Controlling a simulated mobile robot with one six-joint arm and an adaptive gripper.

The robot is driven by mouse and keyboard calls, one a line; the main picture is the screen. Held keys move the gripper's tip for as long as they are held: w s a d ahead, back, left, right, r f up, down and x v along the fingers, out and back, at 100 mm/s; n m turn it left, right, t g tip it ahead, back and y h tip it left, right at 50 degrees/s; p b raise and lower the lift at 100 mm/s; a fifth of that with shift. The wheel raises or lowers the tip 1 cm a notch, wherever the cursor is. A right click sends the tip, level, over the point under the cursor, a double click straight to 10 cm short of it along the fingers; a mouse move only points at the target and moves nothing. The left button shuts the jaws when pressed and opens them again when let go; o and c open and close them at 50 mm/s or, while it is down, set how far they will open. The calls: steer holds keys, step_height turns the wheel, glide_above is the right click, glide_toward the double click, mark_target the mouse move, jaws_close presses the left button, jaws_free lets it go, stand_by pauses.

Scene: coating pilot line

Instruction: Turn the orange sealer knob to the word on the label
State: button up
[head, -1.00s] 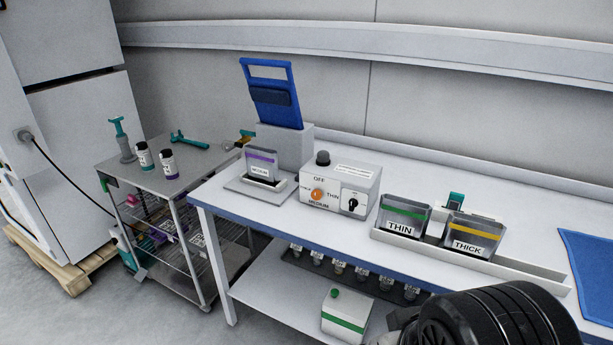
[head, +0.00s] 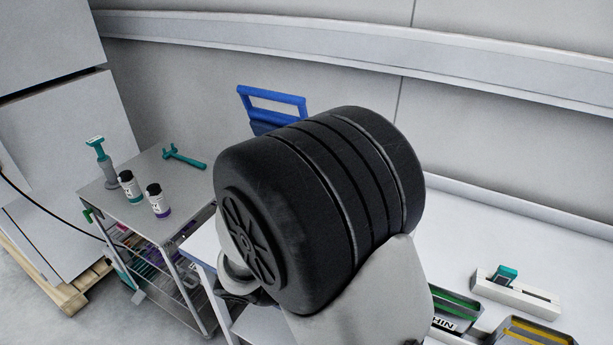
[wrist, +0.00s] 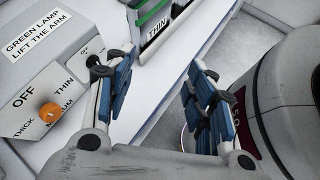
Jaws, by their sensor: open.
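The orange sealer knob (wrist: 50,112) shows at the left of the wrist view, on the sloped face of the grey sealer control box (wrist: 40,75). The words OFF, THIN, MEDIUM and THICK are printed around it. I cannot make out clearly where its pointer stands. My gripper (wrist: 163,85) is open and empty, to the right of the knob and apart from it. The gripper's left finger partly covers a small black knob. In the head view my arm hides the control box. The sealer's raised blue arm (head: 270,103) shows behind it.
A green-striped THIN container (wrist: 158,28) stands close beyond my fingers. A yellow-striped container (head: 528,332) and a white holder (head: 515,296) are at lower right. A steel cart (head: 165,165) with bottles and a teal tool stands left of the bench.

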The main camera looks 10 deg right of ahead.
steer(key=w+a+f+n+t+p, duration=0.2)
steer(key=a+f+n+t+p, duration=0.2)
steer(key=a+f+n+t, duration=0.5)
steer(key=w+a+f+n+t+p, duration=0.2)
steer(key=w+f+n+t+p, duration=0.25)
steer(key=n, duration=0.75)
steer(key=shift+t+y, duration=0.4)
steer(key=shift+t, duration=0.35)
steer(key=x, duration=1)
steer(key=d+x, duration=0.1)
steer(key=x, duration=0.4)
steer(key=shift+d+r, duration=0.15)
steer(key=shift+r, duration=0.15)
steer(key=shift+c, duration=0.4)
steer(key=c, duration=1)
